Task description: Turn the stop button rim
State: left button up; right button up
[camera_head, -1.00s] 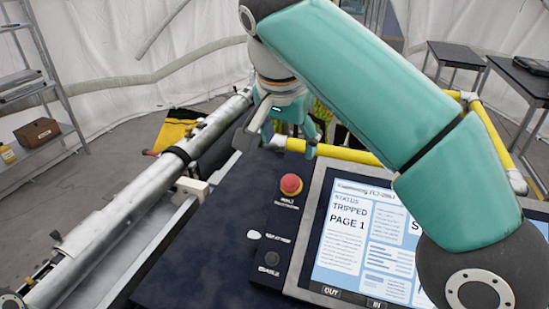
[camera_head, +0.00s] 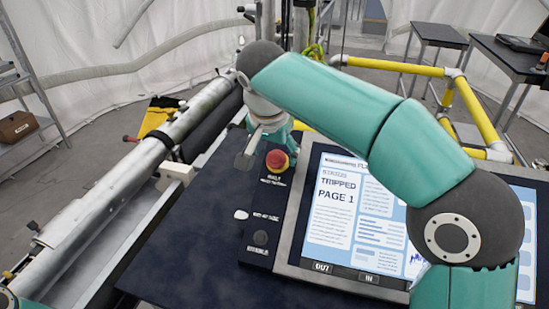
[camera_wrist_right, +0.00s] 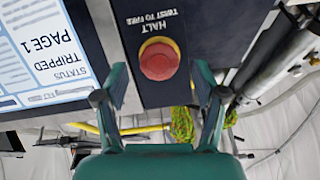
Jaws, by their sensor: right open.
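The stop button (camera_head: 277,160) has a red round cap over a yellow rim. It stands on a dark panel strip left of the screen, with the words HALT and TWIST TO FREE printed beside it. In the right wrist view the button (camera_wrist_right: 160,60) lies between the two spread fingers, beyond their tips, with gaps on both sides. My right gripper (camera_wrist_right: 160,78) is open and empty. In the head view the right gripper (camera_head: 272,137) is just behind the button, partly hidden by its own arm. My left gripper is not in view.
The screen (camera_head: 345,205) reads STATUS TRIPPED PAGE 1. A white switch (camera_head: 240,215) and a black knob (camera_head: 261,238) sit below the button. A metal pipe (camera_head: 105,185) runs along the left. Yellow rails (camera_head: 400,67) stand behind.

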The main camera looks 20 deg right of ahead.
jog(key=shift+x, duration=1.1)
